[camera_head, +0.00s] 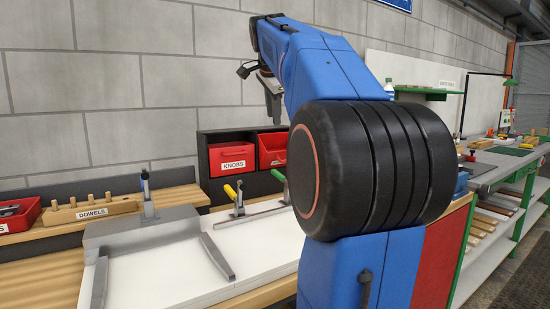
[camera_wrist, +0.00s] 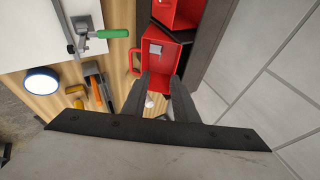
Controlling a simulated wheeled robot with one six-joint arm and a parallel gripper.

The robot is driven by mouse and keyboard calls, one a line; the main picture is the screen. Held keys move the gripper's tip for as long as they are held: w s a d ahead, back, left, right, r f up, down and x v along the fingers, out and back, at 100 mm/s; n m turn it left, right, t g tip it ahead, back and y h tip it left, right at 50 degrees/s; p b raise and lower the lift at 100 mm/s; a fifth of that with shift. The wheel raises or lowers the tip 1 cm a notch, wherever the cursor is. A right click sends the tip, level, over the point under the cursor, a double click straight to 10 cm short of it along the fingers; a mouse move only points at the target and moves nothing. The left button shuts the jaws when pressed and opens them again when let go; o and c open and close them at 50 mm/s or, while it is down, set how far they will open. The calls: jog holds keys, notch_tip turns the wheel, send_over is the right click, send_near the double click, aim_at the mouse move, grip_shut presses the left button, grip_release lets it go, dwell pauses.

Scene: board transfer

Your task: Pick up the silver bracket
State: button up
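My gripper (camera_wrist: 162,78) is open in the wrist view, its two dark fingers apart with nothing held between the tips. In the head view, my gripper (camera_head: 273,104) hangs above the red bins, partly hidden by my blue arm. I cannot surely pick out a silver bracket. A small light grey, flat patch (camera_wrist: 155,48) shows at a red bin (camera_wrist: 160,66) beyond the fingertips in the wrist view; whether it is a part or a label is unclear. In the head view, a grey angled bar (camera_head: 217,256) lies on the white board (camera_head: 160,277).
A dark rack holds a red bin labelled KNOBS (camera_head: 232,159) and another red bin (camera_head: 272,150). A wooden dowel block (camera_head: 90,210) stands at left. Hand tools (camera_wrist: 97,91) lie on the bench.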

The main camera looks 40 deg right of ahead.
jog(key=x, duration=1)
jog(key=shift+w+d+f, duration=0.15)
jog(key=shift+f, duration=0.2)
jog(key=shift+x, duration=3.15)
jog(key=shift+w, duration=0.1)
grip_shut()
